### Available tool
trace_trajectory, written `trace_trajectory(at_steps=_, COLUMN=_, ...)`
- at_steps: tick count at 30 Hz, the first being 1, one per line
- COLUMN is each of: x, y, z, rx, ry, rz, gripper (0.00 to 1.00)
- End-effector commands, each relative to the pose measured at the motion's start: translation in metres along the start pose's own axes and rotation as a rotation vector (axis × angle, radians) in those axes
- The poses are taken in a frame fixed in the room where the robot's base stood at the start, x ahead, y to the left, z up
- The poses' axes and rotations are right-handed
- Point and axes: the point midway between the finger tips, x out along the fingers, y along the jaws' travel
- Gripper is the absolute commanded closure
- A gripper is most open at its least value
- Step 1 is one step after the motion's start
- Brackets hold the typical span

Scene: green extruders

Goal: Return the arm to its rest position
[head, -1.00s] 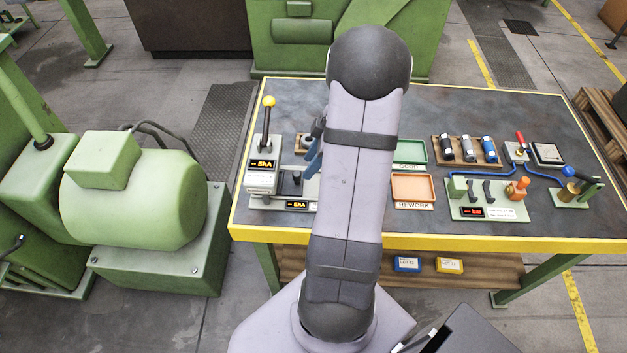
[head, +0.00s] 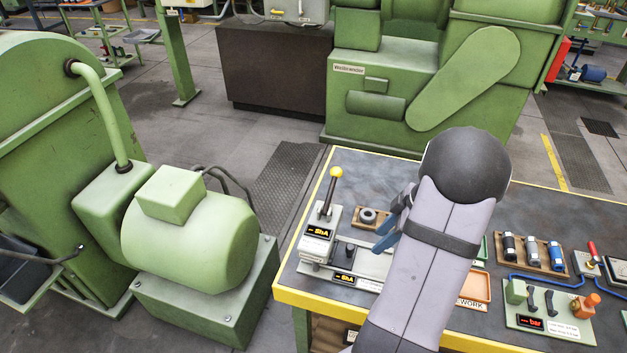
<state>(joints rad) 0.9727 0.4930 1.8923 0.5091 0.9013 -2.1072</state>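My arm rises from the bottom edge of the head view and covers the middle of the table. My gripper (head: 388,232) shows its blue fingers just left of the arm, over the table beside the hardness tester. The arm hides part of it, and the gap between its fingertips is not clear. No held object is visible. The tester (head: 318,235) has a yellow-knobbed lever and lit "ShA" displays. A dark ring (head: 370,216) lies on a small wooden block left of the gripper, apart from it.
The orange REWORK tray (head: 477,286) and a green tray edge (head: 483,250) show right of the arm. A wooden rack (head: 530,254) holds several cylinders. A pressure panel (head: 550,308) stands in front of it. A large green motor (head: 190,240) stands left of the table.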

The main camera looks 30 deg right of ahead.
Motion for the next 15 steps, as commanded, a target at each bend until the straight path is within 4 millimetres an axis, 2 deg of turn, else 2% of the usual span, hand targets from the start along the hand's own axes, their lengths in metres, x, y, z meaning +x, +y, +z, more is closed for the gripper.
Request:
trace_trajectory(at_steps=5, x=0.0002, y=-0.0001, z=-0.0002, rx=0.067, ry=0.0, rz=0.0, gripper=0.62)
trace_trajectory(at_steps=8, x=0.0002, y=0.0003, z=0.0001, rx=0.18, ry=-0.001, rz=0.001, gripper=0.62)
trace_trajectory(at_steps=15, x=0.0004, y=0.0034, z=0.0079, rx=0.633, ry=-0.026, rz=0.024, gripper=0.62)
